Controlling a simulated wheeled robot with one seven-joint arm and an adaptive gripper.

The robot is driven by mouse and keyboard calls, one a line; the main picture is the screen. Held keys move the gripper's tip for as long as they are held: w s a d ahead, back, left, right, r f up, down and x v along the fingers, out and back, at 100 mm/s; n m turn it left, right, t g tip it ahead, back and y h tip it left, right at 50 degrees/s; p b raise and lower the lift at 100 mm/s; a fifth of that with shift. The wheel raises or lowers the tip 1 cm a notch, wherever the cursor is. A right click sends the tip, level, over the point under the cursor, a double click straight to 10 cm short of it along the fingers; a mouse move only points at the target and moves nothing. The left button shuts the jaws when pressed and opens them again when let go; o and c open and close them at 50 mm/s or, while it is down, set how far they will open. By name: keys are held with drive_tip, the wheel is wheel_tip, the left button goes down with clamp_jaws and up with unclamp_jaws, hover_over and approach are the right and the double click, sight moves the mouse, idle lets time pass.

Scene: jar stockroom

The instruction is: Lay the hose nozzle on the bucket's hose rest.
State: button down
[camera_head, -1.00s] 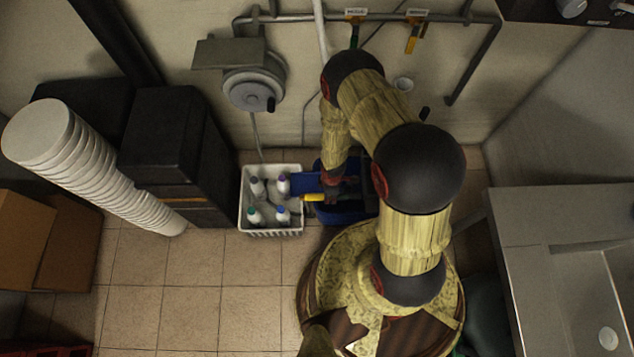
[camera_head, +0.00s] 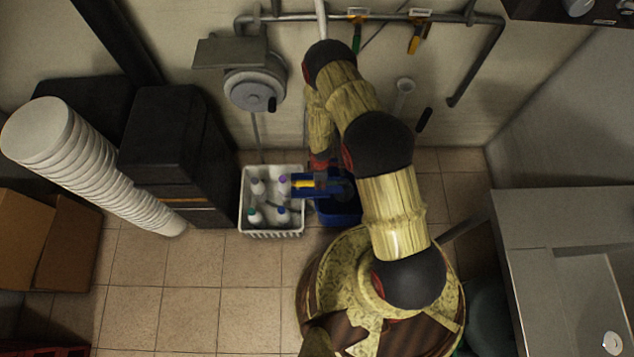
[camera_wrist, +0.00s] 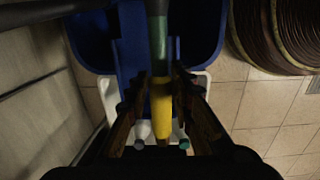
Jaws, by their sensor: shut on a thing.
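The hose nozzle has a yellow tip (camera_wrist: 161,100) and a darker green body. My gripper (camera_wrist: 166,118) is shut on it in the wrist view, with a finger on each side. In the head view the yellow tip (camera_head: 303,184) points left from my gripper (camera_head: 318,182). The blue bucket (camera_head: 346,214) stands on the floor, partly hidden by my arm. A flat blue piece (camera_wrist: 130,62), seemingly the hose rest, juts from the bucket beneath the nozzle. I cannot tell whether the nozzle touches it.
A white basket (camera_head: 272,233) with several bottles stands just left of the bucket. Black bins (camera_head: 165,135) and stacked white buckets (camera_head: 90,165) are farther left. A wall reel (camera_head: 252,92) and pipe (camera_head: 390,17) are behind. A sink unit (camera_head: 560,240) is at right.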

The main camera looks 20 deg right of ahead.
drive_tip(key=shift+w+a+f, duration=0.1)
drive_tip(key=shift+w+f, duration=0.85)
drive_tip(key=shift+f, duration=0.15)
drive_tip(key=shift+w+f, duration=0.2)
drive_tip(key=shift+f, duration=0.1)
drive_tip(key=shift+w+f, duration=0.15)
drive_tip(key=shift+f, duration=0.15)
drive_tip(key=shift+f+b, duration=0.55)
drive_tip(key=shift+f, duration=0.9)
drive_tip(key=shift+f, duration=0.15)
drive_tip(key=c, duration=1.6)
unclamp_jaws()
drive_tip(key=shift+o, duration=0.2)
